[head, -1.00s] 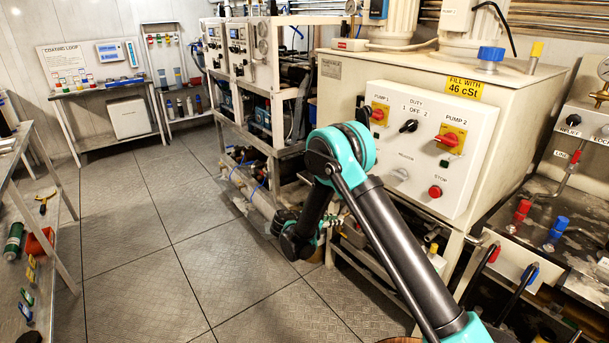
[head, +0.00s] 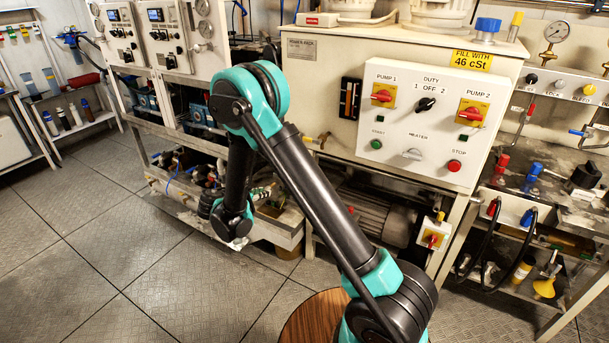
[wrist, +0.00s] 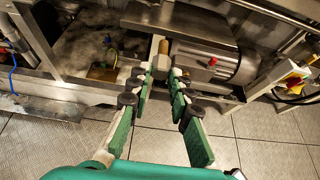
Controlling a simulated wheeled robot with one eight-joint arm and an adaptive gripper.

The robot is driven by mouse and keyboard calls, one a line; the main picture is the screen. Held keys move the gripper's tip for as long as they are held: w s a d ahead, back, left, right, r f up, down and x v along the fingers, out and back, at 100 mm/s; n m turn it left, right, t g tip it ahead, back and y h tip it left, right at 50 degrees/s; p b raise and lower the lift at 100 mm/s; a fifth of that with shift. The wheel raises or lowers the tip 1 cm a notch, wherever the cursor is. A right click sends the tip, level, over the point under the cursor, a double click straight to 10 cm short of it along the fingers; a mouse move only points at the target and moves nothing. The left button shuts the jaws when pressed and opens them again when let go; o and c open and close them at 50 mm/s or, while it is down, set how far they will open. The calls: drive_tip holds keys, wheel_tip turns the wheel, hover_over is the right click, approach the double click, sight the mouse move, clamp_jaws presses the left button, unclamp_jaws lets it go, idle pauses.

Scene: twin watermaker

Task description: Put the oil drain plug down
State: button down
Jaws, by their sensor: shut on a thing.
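My gripper (wrist: 161,78) is shut on the oil drain plug (wrist: 161,62), a small piece with a grey lower part and a brownish top, between the fingertips in the wrist view. Its exact outline is hard to tell against the metal frame behind it. In the head view, my gripper (head: 239,243) hangs low at the end of the arm, in front of the lower shelf of the machine frame. The plug cannot be made out in the head view.
A grey motor (wrist: 215,62) with a red cap lies on the frame beyond the fingers. A dirty metal tray (wrist: 90,55) is at left. In the head view, a round wooden top (head: 305,318) is near the front. The tiled floor (head: 90,270) at left is clear.

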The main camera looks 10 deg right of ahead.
drive_tip(key=s+d+r, duration=0.4)
drive_tip(key=d, duration=0.3)
drive_tip(key=shift+y, duration=0.3)
drive_tip(key=w+d, duration=0.3)
drive_tip(key=w, duration=0.2)
drive_tip(key=w+d, duration=0.4)
drive_tip(key=w, duration=0.1)
drive_tip(key=w+d, duration=0.4)
drive_tip(key=w, duration=0.1)
drive_tip(key=shift+w+d, duration=0.1)
drive_tip(key=shift+d, duration=0.15)
drive_tip(key=shift+w+d+f, duration=0.2)
drive_tip(key=shift+w+d, duration=0.15)
drive_tip(key=shift+w, duration=0.2)
wheel_tip(320, 180, down, 2)
drive_tip(key=shift+s+a+f, duration=0.1)
drive_tip(key=shift+a, duration=0.05)
drive_tip(key=shift+f, duration=2.3)
drive_tip(key=shift+f, duration=0.1)
drive_tip(key=c, duration=1.4)
unclamp_jaws()
